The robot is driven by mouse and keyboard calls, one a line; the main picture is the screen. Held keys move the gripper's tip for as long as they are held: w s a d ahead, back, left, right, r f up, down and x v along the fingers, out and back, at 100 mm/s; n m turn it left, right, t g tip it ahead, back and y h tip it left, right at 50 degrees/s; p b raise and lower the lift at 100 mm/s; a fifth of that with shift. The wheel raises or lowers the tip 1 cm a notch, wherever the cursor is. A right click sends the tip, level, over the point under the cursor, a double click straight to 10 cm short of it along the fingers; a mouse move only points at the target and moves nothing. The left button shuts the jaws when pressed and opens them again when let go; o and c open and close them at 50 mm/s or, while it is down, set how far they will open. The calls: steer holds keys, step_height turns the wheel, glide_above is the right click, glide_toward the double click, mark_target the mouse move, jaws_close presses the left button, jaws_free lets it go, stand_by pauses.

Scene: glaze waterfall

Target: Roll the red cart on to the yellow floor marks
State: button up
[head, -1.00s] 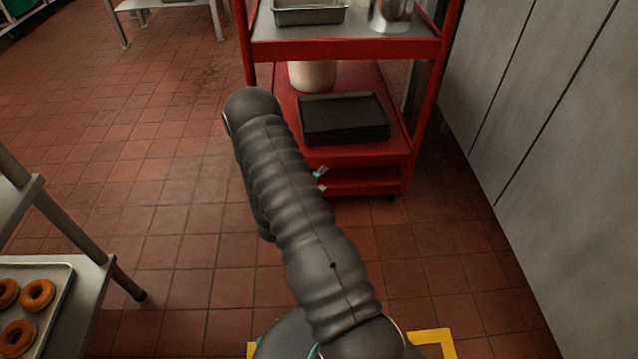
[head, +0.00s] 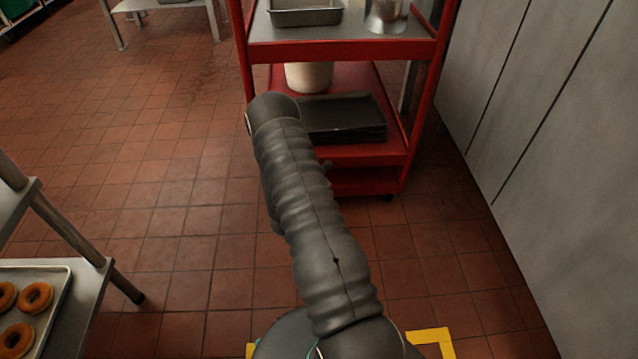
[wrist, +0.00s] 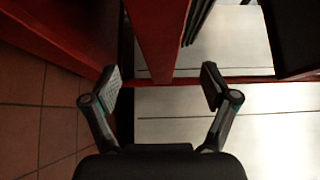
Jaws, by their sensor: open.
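The red cart (head: 345,150) stands ahead of me on the tiled floor, with a grey top tray and lower red shelves. Yellow floor marks (head: 430,337) show at the bottom of the head view, partly hidden by my arm and base. In the wrist view my gripper (wrist: 160,86) is open, and a red post of the cart (wrist: 158,40) runs between its fingers, apparently without contact. How deep the post sits between them I cannot tell. In the head view my arm hides most of the gripper.
The cart carries a metal pan (head: 305,12), a metal container (head: 386,15), a white tub (head: 309,77) and dark trays (head: 342,120). Grey panels (head: 520,110) rise close on the right. A rack with a doughnut tray (head: 58,300) stands at left. Floor left of the cart is clear.

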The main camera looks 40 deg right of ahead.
mark_target(339, 163)
steer(key=x, duration=0.8)
steer(key=shift+w+d, duration=0.15)
steer(key=shift+d, duration=0.1)
jaws_close()
